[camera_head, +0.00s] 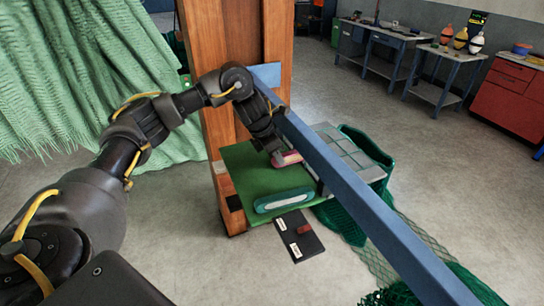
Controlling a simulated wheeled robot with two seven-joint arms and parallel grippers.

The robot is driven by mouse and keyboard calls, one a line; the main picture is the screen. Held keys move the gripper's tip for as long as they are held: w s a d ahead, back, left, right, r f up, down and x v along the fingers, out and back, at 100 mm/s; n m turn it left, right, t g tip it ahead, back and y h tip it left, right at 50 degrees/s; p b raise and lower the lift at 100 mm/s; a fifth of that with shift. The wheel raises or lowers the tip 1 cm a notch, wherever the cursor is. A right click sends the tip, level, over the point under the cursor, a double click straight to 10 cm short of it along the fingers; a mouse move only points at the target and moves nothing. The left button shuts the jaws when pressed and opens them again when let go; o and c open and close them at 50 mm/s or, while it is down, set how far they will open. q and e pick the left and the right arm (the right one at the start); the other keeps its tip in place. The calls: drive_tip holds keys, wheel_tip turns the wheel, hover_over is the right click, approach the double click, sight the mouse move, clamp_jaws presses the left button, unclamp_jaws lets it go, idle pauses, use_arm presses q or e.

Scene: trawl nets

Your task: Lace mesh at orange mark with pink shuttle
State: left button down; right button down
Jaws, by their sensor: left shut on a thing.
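The pink shuttle (291,158) is at the far side of a green work surface (238,163), partly hidden by my gripper and a blue beam. My left gripper (277,158) reaches down from above and is shut on the pink shuttle near its left end. Green mesh (345,222) hangs and lies to the right, partly behind the beam. I cannot make out an orange mark on it. My right gripper is not in view.
The long blue beam (345,185) crosses diagonally in front of the surface. A green-and-white shuttle (284,199) lies near the surface's front edge. A dark board (298,240) with labels sits below. A wooden post (215,120) stands behind. Large pale-green netting (75,80) hangs at left.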

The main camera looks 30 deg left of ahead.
use_arm(q)
drive_tip(key=shift+w, duration=0.1)
drive_tip(key=c, duration=1.2)
unclamp_jaws()
drive_tip(key=v, duration=1)
drive_tip(key=shift+r, duration=0.4)
